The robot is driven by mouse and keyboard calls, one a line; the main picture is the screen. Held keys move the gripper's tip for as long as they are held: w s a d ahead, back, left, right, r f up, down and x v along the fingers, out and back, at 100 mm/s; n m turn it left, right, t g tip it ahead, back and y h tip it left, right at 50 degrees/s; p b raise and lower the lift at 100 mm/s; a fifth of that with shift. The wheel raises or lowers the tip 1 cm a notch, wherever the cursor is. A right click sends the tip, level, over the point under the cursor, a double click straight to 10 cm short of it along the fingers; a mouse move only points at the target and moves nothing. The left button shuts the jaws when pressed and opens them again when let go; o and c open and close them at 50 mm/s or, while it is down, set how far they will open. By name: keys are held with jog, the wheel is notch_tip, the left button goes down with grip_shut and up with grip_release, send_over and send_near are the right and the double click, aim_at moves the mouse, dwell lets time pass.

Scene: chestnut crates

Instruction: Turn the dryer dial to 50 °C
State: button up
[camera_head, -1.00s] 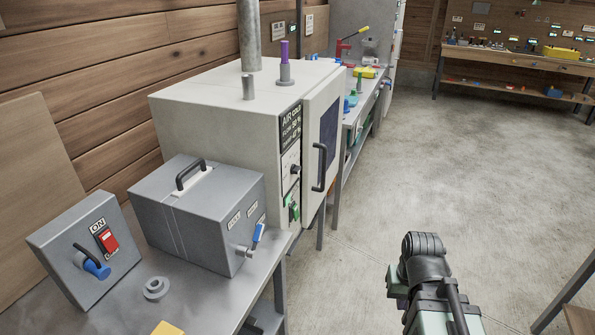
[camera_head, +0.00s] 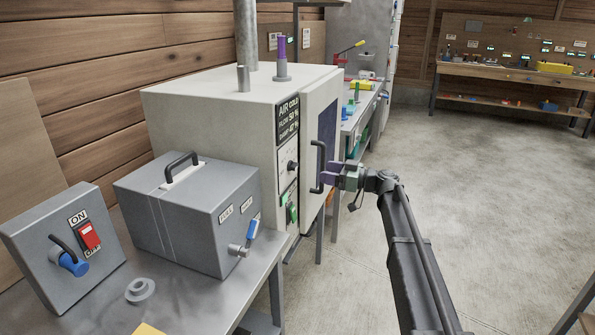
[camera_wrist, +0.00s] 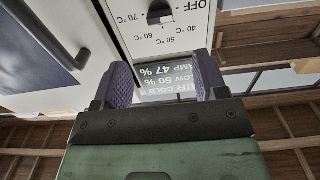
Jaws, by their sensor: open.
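My gripper (camera_head: 331,174) is in front of the dryer, right of the dial. In the wrist view my gripper (camera_wrist: 165,75) has its purple fingers apart, nothing between them, with the sign beyond.
The dryer door's dark handle (camera_head: 319,167) is close to my fingers in the head view; in the wrist view the handle (camera_wrist: 45,35) is left of them. A green switch (camera_head: 292,212) is below the dial. A grey lidded box (camera_head: 185,215) stands in front. The floor at right is clear.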

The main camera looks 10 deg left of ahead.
aim_at(297, 166)
jog(key=x, duration=1.1)
jog(key=shift+d, duration=0.1)
jog(key=shift+c, duration=0.5)
jog(key=c, duration=0.8)
